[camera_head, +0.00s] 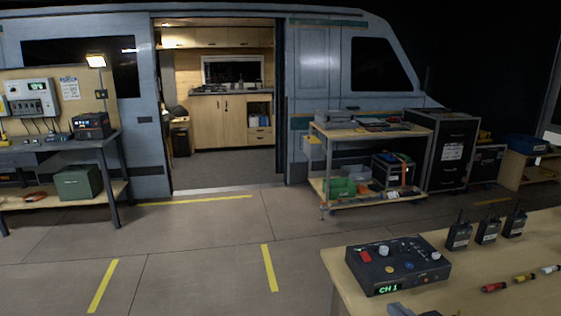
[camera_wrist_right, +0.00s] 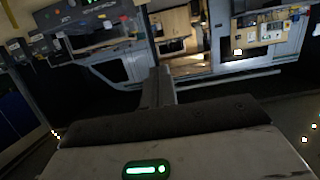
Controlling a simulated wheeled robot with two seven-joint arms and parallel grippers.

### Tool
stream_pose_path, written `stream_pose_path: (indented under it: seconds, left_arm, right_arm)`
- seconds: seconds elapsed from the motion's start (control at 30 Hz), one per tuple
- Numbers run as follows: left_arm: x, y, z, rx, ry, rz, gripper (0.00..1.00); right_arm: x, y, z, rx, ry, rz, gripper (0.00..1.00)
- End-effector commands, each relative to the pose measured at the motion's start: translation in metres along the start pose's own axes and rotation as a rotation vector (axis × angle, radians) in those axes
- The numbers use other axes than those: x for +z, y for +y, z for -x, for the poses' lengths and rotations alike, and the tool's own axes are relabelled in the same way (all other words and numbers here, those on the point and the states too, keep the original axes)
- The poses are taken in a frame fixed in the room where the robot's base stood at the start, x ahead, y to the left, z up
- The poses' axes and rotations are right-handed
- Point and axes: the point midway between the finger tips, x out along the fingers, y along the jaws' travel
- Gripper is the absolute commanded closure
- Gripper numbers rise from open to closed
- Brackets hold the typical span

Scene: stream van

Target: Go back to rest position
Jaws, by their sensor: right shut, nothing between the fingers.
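My right gripper (camera_head: 402,311) shows only as a small grey piece at the bottom edge of the head view, just in front of the table's control box. In the right wrist view my right gripper (camera_wrist_right: 158,85) has its fingers together with nothing between them. The fingers point toward the van, and the wrist picture is tilted. My left gripper is in neither view.
A dark control box (camera_head: 398,265) reading CH 1 sits on the wooden table (camera_head: 465,285) at right. A cart (camera_head: 360,133) stands by the van (camera_head: 319,60). The floor (camera_head: 200,250) at left is clear.

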Motion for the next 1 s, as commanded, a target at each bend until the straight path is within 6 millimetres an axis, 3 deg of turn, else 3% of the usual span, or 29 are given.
stream_pose_path:
  seconds: [0.03,0.17,0.37,0.53,0.7,0.83,1.0]
  left_arm:
    - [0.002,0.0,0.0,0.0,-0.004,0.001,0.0]
    - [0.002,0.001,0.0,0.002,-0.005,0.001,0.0]
    - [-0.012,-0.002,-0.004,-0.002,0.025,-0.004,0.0]
    - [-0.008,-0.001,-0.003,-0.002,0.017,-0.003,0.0]
    - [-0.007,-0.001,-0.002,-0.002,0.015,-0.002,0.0]
    - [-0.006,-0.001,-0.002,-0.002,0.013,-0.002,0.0]
    - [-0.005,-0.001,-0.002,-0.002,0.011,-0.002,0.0]
  right_arm:
    - [0.018,-0.002,-0.001,-0.001,-0.03,-0.006,1.0]
    - [0.049,-0.007,-0.001,-0.003,-0.072,-0.009,1.0]
    - [0.108,-0.02,0.005,-0.008,-0.152,-0.013,1.0]
    - [0.172,-0.037,0.021,-0.018,-0.239,-0.016,1.0]
    - [0.236,-0.061,0.049,-0.032,-0.331,-0.015,1.0]
    - [0.262,-0.072,0.063,-0.039,-0.366,-0.01,1.0]
    - [0.267,-0.075,0.066,-0.042,-0.372,-0.008,1.0]
